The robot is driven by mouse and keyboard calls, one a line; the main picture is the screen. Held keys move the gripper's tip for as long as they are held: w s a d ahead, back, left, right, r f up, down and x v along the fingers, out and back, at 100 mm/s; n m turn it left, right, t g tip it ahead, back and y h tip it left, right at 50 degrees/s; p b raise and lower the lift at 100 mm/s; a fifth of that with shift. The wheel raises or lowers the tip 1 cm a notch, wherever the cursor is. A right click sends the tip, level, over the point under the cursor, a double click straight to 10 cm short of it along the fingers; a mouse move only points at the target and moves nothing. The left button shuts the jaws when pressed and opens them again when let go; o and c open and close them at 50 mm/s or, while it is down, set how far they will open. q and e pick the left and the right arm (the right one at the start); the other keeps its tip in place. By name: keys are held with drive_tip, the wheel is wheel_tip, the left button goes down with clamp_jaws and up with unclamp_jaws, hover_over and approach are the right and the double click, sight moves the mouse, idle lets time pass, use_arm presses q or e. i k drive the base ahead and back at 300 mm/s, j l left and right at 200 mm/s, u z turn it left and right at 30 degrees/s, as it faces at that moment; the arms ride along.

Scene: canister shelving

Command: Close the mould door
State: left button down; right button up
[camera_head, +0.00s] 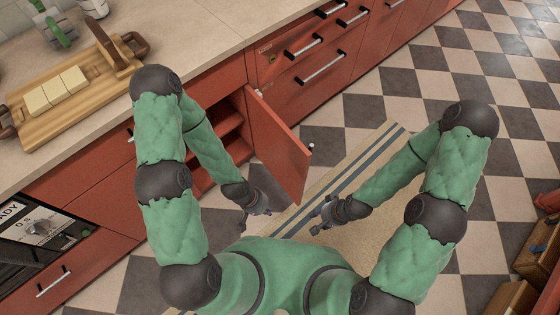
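A red cabinet door (279,144) stands swung open in the lower cabinets, its free edge pointing towards me. A small pale knob (311,147) shows at its free edge. Behind it the cabinet is open, with red shelves (226,122) inside; my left arm hides part of them. My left gripper (255,220) is low in front of the open cabinet, left of the door's lower edge, with fingers spread and empty. My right gripper (315,216) is to the right of the door's lower corner, fingers spread and empty. Neither visibly touches the door.
A wooden board (88,112) with pale blocks (57,91) lies on the beige counter (190,30). A striped mat (345,170) covers the checkered floor, open to the right.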

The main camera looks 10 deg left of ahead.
sight(288, 159)
drive_tip(key=k+u, duration=0.25)
drive_tip(key=u, duration=0.2)
drive_tip(key=k+j+u, duration=0.1)
drive_tip(key=u, duration=0.35)
drive_tip(key=l+u, duration=0.85)
drive_tip(key=k+l+u, duration=0.15)
drive_tip(key=l+u, duration=0.25)
drive_tip(key=k+l, duration=0.1)
drive_tip(key=l, duration=0.4)
drive_tip(key=k+l, duration=0.1)
drive_tip(key=l, duration=0.35)
drive_tip(key=k+l, duration=0.1)
drive_tip(key=l, duration=0.4)
drive_tip(key=k+l, duration=0.1)
drive_tip(key=l, duration=0.4)
drive_tip(key=i+j+z, duration=0.1)
drive_tip(key=z, duration=0.35)
drive_tip(key=i, duration=0.1)
